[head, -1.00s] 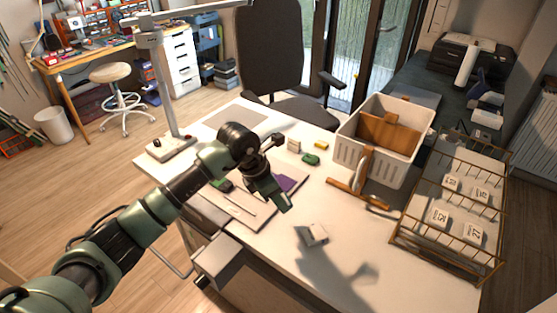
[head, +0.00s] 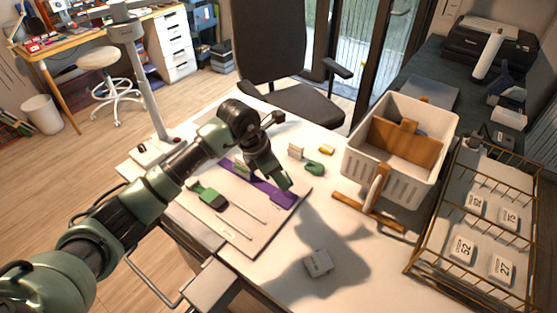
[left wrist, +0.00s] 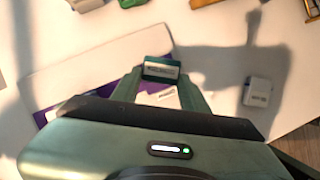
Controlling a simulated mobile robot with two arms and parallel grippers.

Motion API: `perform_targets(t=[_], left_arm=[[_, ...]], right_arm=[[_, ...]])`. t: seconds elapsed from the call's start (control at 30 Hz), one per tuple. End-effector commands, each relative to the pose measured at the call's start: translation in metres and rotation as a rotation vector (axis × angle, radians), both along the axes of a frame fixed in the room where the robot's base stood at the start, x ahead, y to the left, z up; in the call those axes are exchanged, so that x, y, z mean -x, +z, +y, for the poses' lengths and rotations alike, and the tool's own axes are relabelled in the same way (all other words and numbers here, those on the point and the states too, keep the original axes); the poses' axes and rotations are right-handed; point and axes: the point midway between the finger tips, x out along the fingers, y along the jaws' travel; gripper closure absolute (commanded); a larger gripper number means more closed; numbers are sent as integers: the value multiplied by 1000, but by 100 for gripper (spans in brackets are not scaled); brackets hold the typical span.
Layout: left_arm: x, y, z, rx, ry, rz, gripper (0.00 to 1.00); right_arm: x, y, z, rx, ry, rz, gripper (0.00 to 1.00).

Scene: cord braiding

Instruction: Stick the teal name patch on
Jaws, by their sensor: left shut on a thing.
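My left gripper (head: 283,183) reaches over the desk from the left, above a purple strip of cloth (head: 283,199) on a pale board. In the left wrist view its fingertips (left wrist: 162,70) are shut on a small teal-edged patch (left wrist: 162,71) with a light, lettered face; the lettering is too small to read. The purple cloth (left wrist: 42,118) shows there below and left of the fingers, partly hidden by the gripper. A pale piece lies between the fingers, below the patch. I cannot tell whether the held patch touches anything beneath. My right gripper is not in view.
A green-handled tool (head: 207,196) lies on the board (head: 250,244). A small grey block (head: 318,263) sits at the desk's front. A white basket (head: 402,171), a wooden stand (head: 370,206) and a wire rack (head: 428,270) with numbered tags stand right. A green item (head: 314,168) lies behind.

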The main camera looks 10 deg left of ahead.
Motion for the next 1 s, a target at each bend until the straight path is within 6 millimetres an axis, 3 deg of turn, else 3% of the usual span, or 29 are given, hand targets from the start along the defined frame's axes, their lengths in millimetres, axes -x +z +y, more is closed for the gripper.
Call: perform_targets(t=[0.33,1.0], left_arm=[[0,-11,0,1,0,1,93],[0,-62,0,0,0,0,93]], right_arm=[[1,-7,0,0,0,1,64],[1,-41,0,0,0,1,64]])
